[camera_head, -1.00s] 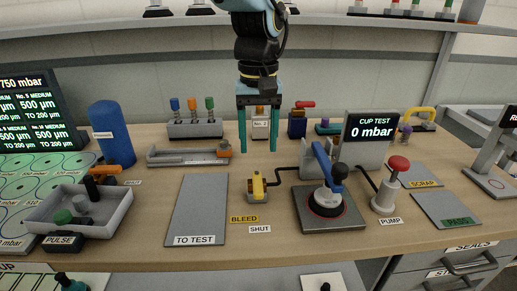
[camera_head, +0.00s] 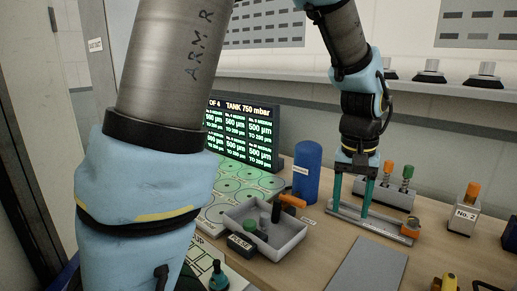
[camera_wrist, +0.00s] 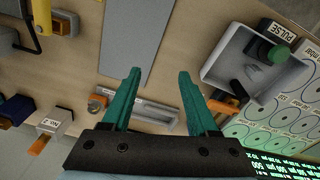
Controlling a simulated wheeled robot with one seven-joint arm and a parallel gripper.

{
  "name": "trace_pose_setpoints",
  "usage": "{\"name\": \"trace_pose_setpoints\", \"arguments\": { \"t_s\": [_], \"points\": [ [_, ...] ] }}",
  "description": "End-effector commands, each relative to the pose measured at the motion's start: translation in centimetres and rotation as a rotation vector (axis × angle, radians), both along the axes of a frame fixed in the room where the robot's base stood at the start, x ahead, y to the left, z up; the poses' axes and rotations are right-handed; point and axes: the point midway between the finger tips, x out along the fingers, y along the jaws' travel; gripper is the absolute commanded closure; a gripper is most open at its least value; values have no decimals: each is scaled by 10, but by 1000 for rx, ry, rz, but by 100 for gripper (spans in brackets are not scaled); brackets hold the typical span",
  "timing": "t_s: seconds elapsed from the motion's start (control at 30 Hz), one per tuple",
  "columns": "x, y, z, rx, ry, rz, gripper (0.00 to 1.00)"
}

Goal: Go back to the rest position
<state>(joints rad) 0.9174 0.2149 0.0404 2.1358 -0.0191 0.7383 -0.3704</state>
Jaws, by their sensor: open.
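My gripper (camera_head: 352,200) is open, with two teal fingers pointing down and nothing between them. In the head view it hangs over the left part of the grey rail fixture (camera_head: 372,224), right of the blue cylinder (camera_head: 307,172). Whether the fingertips touch anything cannot be told there. In the wrist view the fingers (camera_wrist: 155,80) are spread wide above the bench, with the grey TO TEST plate (camera_wrist: 137,40) beyond them.
A grey tray (camera_head: 292,241) with small parts and the PULSE box (camera_head: 239,245) stand left of my gripper. A lit display (camera_head: 243,135) is behind. Several coloured knobs (camera_head: 408,171) and the No.2 block (camera_head: 465,215) stand to the right. A shelf (camera_head: 430,84) runs above.

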Motion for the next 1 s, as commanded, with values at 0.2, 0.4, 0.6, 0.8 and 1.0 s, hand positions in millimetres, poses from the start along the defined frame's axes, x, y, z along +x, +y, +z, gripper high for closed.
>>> {"name": "trace_pose_setpoints", "arguments": {
  "t_s": [0.2,0.4,0.6,0.8,1.0],
  "points": [
    [47,114,-15,-13,-28,159,40],
    [53,210,-28,-16,-61,286,40],
    [41,272,-37,-11,-85,372,40],
    [35,289,-40,-8,-94,396,40],
    [35,289,-40,-8,-94,396,40]
  ]
}}
